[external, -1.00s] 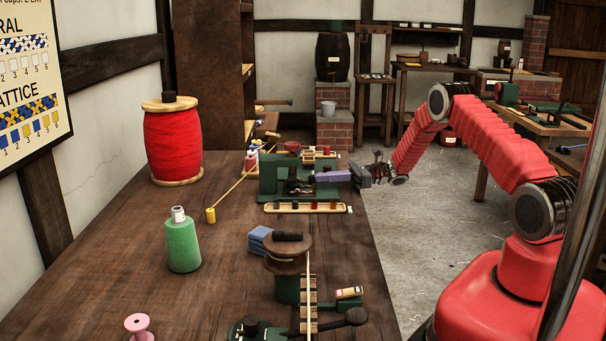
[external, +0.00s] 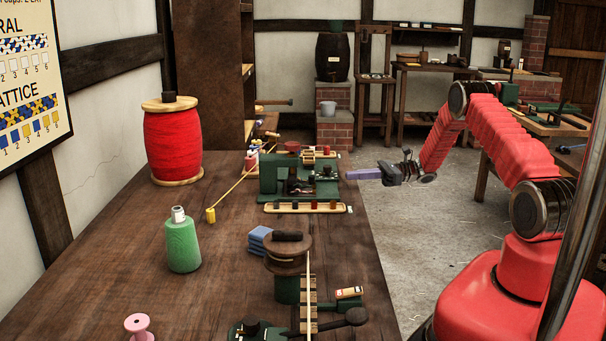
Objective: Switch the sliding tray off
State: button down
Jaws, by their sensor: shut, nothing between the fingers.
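A green machine (external: 268,180) stands on the bench in the external view, with small dark parts in its opening. A long pale tray (external: 338,209) holding several small dark and red pieces lies in front of it. I cannot tell which part is the sliding tray or its switch, nor its on or off state. My gripper (external: 348,174) has purple fingers, is shut and empty, and points left. Its tips are just right of the machine, by the bench's right edge.
A capstan-like post (external: 288,252) with a taut cord stands nearer. Open floor (external: 410,250) lies right of the bench.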

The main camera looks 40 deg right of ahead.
jog(key=v, duration=0.3)
jog(key=shift+s+d, duration=0.15)
jog(key=shift+d, duration=0.05)
dwell(0.3)
jog(key=s+a+r+n+g+h, duration=0.2)
jog(key=s+a+r+n+g, duration=0.3)
jog(key=a+r, duration=0.4)
jog(key=s+a+r+n+g+h, duration=0.35)
jog(key=s+a+r+n, duration=0.4)
jog(key=a, duration=0.35)
jog(key=s+r+n+t+h, duration=0.1)
jog(key=s+r+n+h, duration=0.1)
jog(key=s, duration=0.5)
jog(key=s+a+r+n+t+h, duration=0.1)
jog(key=s+r+n+h, duration=0.1)
jog(key=s+n+h, duration=0.2)
jog(key=s+a+r+n+t+h, duration=0.1)
jog(key=s+r+n+h, duration=0.2)
jog(key=s+n, duration=0.3)
jog(key=s, duration=0.5)
jog(key=shift+s+a+n+t, duration=0.15)
jog(key=shift+s+n+t, duration=0.1)
jog(key=shift+n+t, duration=0.1)
jog(key=c, duration=2.4)
grip_release()
jog(key=shift+r, duration=0.1)
jog(key=shift+c, duration=0.2)
